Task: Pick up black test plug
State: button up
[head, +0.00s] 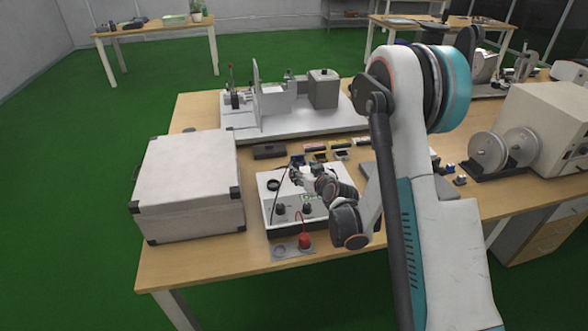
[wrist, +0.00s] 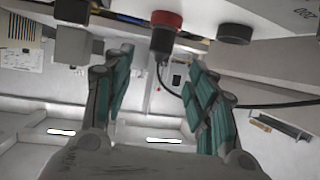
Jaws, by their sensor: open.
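In the wrist view, a black plug (wrist: 162,42) stands at a red-ringed socket (wrist: 166,19) on a pale panel. A thin black cable (wrist: 270,104) runs from it and curves to the right. My gripper (wrist: 160,58) is open, with one teal-padded finger on each side of the plug and visible gaps between. In the head view my gripper (head: 297,174) is low over the back of the white instrument box (head: 262,184), and the plug is hidden there. The black cable (head: 279,188) shows left of my gripper.
A black socket (head: 273,184) is left of my gripper. A large white case (head: 188,183) is to the left. A test rig (head: 290,94) and small parts lie behind.

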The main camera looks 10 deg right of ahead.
aim_at(296, 167)
jog(key=shift+b+x, duration=1.1)
jog(key=shift+x, duration=2.45)
jog(key=shift+s+f, duration=0.1)
jog(key=c, duration=1.2)
